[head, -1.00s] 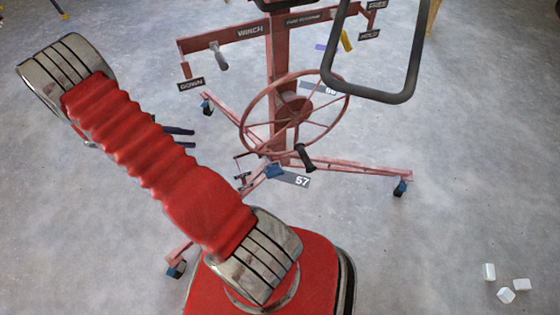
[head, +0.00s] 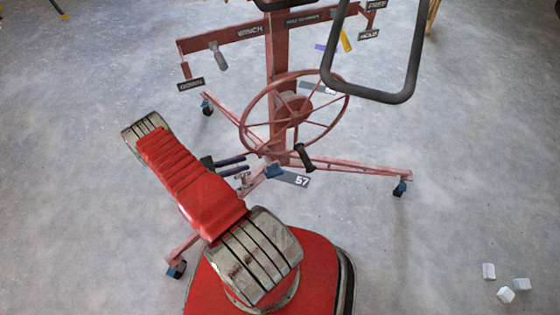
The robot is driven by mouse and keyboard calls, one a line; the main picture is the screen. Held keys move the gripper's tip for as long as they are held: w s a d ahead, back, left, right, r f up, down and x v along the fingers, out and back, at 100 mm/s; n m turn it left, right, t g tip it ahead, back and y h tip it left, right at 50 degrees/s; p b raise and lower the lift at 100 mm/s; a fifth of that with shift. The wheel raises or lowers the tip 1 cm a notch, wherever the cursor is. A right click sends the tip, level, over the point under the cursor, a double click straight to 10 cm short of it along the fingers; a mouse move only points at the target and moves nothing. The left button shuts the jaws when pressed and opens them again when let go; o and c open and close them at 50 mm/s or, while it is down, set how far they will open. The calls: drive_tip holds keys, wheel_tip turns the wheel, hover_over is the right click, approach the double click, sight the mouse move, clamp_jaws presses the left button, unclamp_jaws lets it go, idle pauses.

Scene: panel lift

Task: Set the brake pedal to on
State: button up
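The panel lift (head: 285,50) is a red frame with a spoked wheel (head: 245,120) and a low base on casters. A small blue part (head: 275,171) sits low at the foot of the mast, beside a plate marked 57 (head: 297,180). It may be the brake pedal; I cannot tell surely, nor whether it is on or off. My gripper (head: 248,162) has two dark fingers, apart with a gap between them and nothing visible in it. It is just left of the blue part in the picture. Contact cannot be judged. My arm hides part of the base's left leg.
A black crank handle (head: 305,157) sticks out from the wheel near the blue part. The right base leg (head: 360,167) ends at a blue caster (head: 400,188). A black tube loop (head: 368,93) hangs at upper right. Several white blocks (head: 506,294) lie at lower right. Much floor is clear.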

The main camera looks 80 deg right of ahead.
drive_tip(key=shift+n+g+h, duration=0.3)
drive_tip(key=shift+n, duration=0.2)
drive_tip(key=s+f, duration=0.1)
drive_tip(key=f, duration=0.1)
drive_tip(key=s+f, duration=0.1)
drive_tip(key=s, duration=0.1)
drive_tip(key=shift+s+a+f, duration=0.1)
drive_tip(key=shift+s+f, duration=0.1)
drive_tip(key=shift+f, duration=0.15)
drive_tip(key=x, duration=1.3)
drive_tip(key=shift+s+d, duration=0.25)
drive_tip(key=shift+s, duration=0.05)
drive_tip(key=shift+c, duration=0.4)
clamp_jaws()
